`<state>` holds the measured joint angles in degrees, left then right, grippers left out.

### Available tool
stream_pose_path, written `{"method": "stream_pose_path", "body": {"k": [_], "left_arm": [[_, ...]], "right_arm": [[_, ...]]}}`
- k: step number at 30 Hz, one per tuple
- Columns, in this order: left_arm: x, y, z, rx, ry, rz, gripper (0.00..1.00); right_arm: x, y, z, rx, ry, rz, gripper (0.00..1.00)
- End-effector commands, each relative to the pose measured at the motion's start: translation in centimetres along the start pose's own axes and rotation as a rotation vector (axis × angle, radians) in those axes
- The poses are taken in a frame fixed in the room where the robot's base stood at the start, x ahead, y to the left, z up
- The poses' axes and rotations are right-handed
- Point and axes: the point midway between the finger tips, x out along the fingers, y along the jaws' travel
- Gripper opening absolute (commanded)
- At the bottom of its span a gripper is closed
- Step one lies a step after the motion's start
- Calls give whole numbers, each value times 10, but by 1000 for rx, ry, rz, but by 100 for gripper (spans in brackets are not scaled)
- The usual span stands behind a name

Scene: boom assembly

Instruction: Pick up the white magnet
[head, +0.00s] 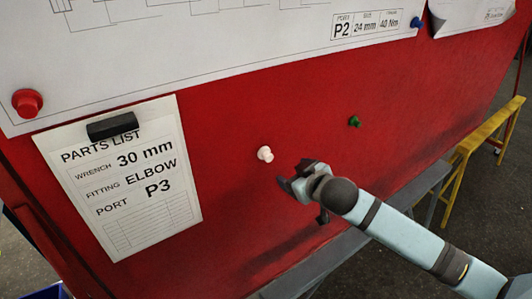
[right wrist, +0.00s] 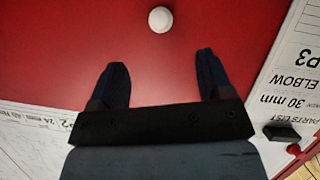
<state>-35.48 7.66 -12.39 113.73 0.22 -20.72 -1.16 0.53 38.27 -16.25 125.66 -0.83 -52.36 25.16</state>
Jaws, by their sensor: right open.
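My right gripper (head: 289,178) is just right of and below the magnet in the head view. In the right wrist view the right gripper (right wrist: 161,72) has its two dark fingers spread with nothing between them, apart from the magnet. My left gripper is not in view.
The red board (head: 260,100) also holds a green magnet (head: 354,121), a red magnet (head: 27,103), a blue magnet (head: 417,23) and a black magnet (head: 113,125) on the parts list (head: 130,200). A yellow stand (head: 480,140) is at the right. The board around the white magnet is clear.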

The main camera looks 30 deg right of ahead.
Motion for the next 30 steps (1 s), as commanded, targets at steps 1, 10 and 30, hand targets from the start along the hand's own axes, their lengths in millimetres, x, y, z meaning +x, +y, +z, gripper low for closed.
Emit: {"method": "stream_pose_path", "body": {"k": [1, 10, 30], "left_arm": [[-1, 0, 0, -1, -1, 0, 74], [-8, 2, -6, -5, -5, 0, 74], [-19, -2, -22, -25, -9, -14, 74]], "right_arm": [[2, 4, -6, -1, 3, 9, 73], [53, 7, -10, 0, 3, 14, 73], [132, 4, -12, -1, 3, 11, 73]]}}
